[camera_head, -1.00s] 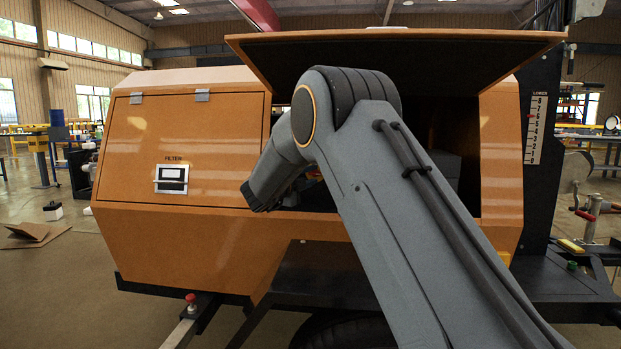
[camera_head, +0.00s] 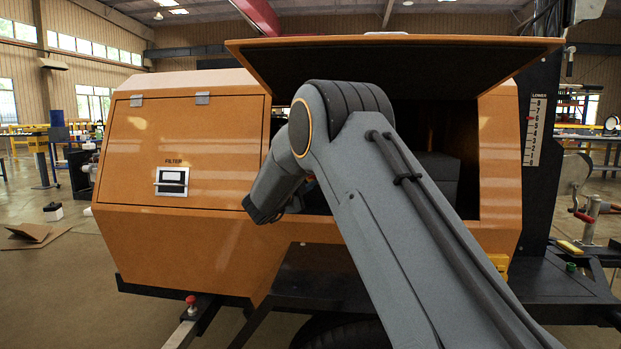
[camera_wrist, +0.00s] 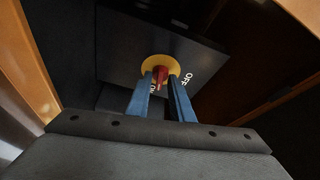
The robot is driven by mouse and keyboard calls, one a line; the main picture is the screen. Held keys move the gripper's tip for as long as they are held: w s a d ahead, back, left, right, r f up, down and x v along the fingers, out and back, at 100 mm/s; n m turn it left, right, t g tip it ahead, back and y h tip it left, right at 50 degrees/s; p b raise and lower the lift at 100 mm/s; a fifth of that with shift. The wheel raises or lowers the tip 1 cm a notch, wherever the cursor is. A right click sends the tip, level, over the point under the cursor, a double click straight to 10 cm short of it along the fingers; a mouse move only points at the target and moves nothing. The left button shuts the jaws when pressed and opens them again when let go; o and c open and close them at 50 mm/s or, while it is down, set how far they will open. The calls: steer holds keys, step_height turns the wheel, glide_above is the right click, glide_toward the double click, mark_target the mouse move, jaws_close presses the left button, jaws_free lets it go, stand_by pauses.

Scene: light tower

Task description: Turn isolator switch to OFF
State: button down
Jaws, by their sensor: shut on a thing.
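The isolator switch has a red handle (camera_wrist: 160,77) on a yellow disc (camera_wrist: 174,66), mounted on a dark panel (camera_wrist: 140,45) inside the orange cabinet. White "OFF" lettering (camera_wrist: 187,79) is on the panel right of the disc, and other lettering below is partly hidden. My gripper (camera_wrist: 161,80) has its two blue fingers on either side of the red handle and is shut on it. In the head view my arm reaches into the open cabinet, and the switch and gripper tips are hidden.
The cabinet's raised orange lid (camera_head: 390,50) hangs over my arm. A closed door marked FILTER (camera_head: 215,150) is left of the opening. A black mast with a numbered scale (camera_head: 535,125) stands at the right. Cabinet walls surround my gripper closely.

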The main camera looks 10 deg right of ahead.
steer(key=n+t+y+p, duration=0.1)
steer(key=n+t, duration=0.1)
steer(key=n, duration=0.3)
steer(key=n+t+y+p, duration=0.1)
steer(key=n, duration=0.3)
steer(key=f+n+t+p, duration=0.1)
steer(key=n+t, duration=0.1)
steer(key=n, duration=0.3)
steer(key=shift+s+d+n+t+y, duration=0.15)
steer(key=shift+d+n+t+y, duration=0.15)
steer(key=shift+d+y, duration=0.1)
steer(key=shift+d+n+t+y+p, duration=0.1)
steer(key=shift+n+t+y+p, duration=0.4)
steer(key=shift+n, duration=0.8)
steer(key=shift+n+t+y+p, duration=0.1)
steer(key=shift+n+y+p, duration=0.15)
steer(key=shift+n+y, duration=0.75)
steer(key=shift+n+h, duration=0.3)
steer(key=shift+n, duration=0.2)
steer(key=c, duration=1.9)
jaws_free()
steer(key=shift+o, duration=0.2)
steer(key=shift+s, duration=0.1)
